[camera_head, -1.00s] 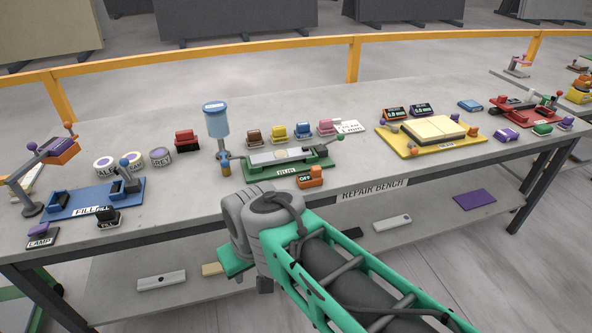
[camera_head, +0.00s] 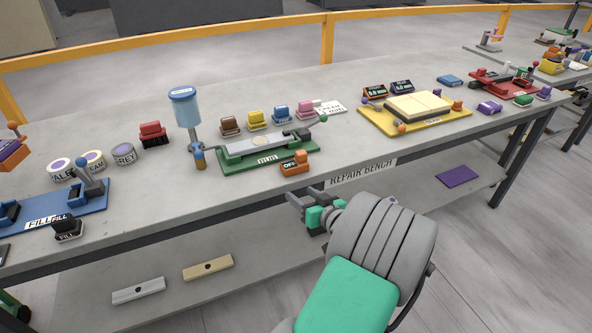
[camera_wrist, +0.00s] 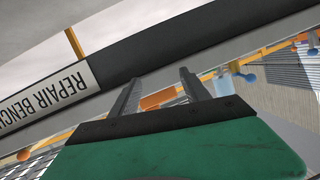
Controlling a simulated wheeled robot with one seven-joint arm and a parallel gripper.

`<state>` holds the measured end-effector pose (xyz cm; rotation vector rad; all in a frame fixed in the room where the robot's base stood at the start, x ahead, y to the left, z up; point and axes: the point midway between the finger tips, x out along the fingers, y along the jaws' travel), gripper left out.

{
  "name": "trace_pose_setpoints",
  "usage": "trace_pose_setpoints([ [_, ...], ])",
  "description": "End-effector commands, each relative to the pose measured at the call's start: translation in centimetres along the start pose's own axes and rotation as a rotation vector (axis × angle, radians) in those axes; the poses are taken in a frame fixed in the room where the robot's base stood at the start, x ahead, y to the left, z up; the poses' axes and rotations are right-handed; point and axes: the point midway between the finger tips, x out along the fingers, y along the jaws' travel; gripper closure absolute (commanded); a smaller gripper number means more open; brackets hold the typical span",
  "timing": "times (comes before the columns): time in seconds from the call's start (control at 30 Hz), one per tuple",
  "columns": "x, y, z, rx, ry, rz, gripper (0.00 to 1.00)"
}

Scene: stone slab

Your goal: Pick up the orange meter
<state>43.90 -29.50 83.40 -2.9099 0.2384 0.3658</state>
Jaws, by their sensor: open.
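Two small dark meters with lit readouts stand at the back of the bench, behind the yellow fixture. The left one, the orange meter (camera_head: 375,91), shows orange-red edging; the purple-edged meter (camera_head: 402,87) is just to its right. My gripper (camera_head: 296,196) is at the bench's front edge, below the orange OFF switch, well in front and to the left of the meters. In the wrist view my gripper (camera_wrist: 160,79) is open, with two dark fingers apart and nothing held. An orange patch shows beyond the fingers; I cannot tell what it is.
The yellow fixture (camera_head: 370,119) lies between my gripper and the meters. The green press base (camera_head: 232,161) and orange OFF switch (camera_head: 294,167) are at the bench front. A white card (camera_head: 331,108) and several coloured blocks stand left of the meters. The REPAIR BENCH sign (camera_head: 361,173) hangs on the front edge.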

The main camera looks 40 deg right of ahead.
Motion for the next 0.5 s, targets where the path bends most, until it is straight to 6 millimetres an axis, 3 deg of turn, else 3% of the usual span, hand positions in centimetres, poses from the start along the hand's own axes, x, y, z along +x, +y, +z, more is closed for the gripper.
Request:
trace_pose_setpoints([
  [0.1,-0.8,1.8,-3.9,-0.097,0.171,0.067,0.45],
  [0.23,-1.2,2.9,-6.4,-0.156,0.269,0.118,0.45],
  [0.5,3.6,3.2,-8.2,-0.164,0.276,0.117,0.45],
])
